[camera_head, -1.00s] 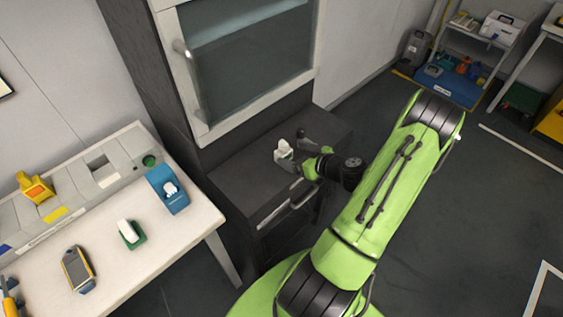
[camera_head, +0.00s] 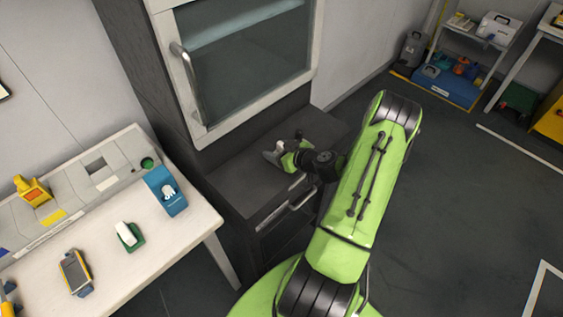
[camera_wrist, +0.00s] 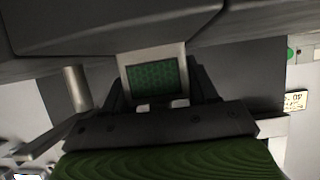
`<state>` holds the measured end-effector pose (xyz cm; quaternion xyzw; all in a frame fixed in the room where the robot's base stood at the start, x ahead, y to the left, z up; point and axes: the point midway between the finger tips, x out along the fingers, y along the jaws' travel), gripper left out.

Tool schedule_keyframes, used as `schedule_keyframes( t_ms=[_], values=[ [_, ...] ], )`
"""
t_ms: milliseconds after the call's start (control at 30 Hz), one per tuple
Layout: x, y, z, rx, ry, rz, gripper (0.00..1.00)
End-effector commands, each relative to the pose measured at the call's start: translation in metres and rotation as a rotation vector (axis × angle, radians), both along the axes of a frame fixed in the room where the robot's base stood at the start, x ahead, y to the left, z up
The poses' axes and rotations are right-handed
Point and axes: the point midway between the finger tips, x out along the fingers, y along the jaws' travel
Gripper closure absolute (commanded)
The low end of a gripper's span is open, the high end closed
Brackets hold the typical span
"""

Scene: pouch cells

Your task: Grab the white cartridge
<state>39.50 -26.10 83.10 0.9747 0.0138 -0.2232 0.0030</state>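The white cartridge with a green textured panel (camera_wrist: 155,78) shows in the wrist view, between the two dark fingers of my gripper (camera_wrist: 160,100). The fingers lie close along both of its sides; I cannot tell whether they press on it. In the head view my gripper (camera_head: 277,154) is low over the dark ledge below the glass-fronted cabinet, and it mostly hides the cartridge there.
The dark ledge (camera_head: 240,187) has a drawer handle at its front, and the cabinet (camera_head: 240,70) rises behind it. On the white table (camera_head: 150,260) at left are a white piece in a green holder (camera_head: 130,235), a blue holder (camera_head: 166,191) and a handheld device (camera_head: 76,272).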

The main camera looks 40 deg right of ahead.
Motion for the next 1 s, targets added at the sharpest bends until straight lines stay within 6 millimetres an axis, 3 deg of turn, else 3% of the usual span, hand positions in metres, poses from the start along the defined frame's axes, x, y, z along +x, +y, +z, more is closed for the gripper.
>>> schedule_keyframes(
  t_ms=[33, 167, 400, 533, 767, 1000],
  values=[
    [0.0, 0.0, 0.0, 0.0, 0.0, 0.0, 0.66],
    [0.0, 0.0, 0.0, 0.0, 0.0, 0.0, 0.86],
    [0.0, 0.0, 0.002, -0.001, -0.002, 0.0, 0.86],
    [0.0, 0.0, 0.014, -0.004, -0.003, 0.001, 0.86],
    [0.0, -0.001, 0.062, -0.006, -0.004, 0.001, 0.86],
    [0.001, -0.001, 0.129, -0.009, -0.004, 0.001, 0.86]
  ],
)
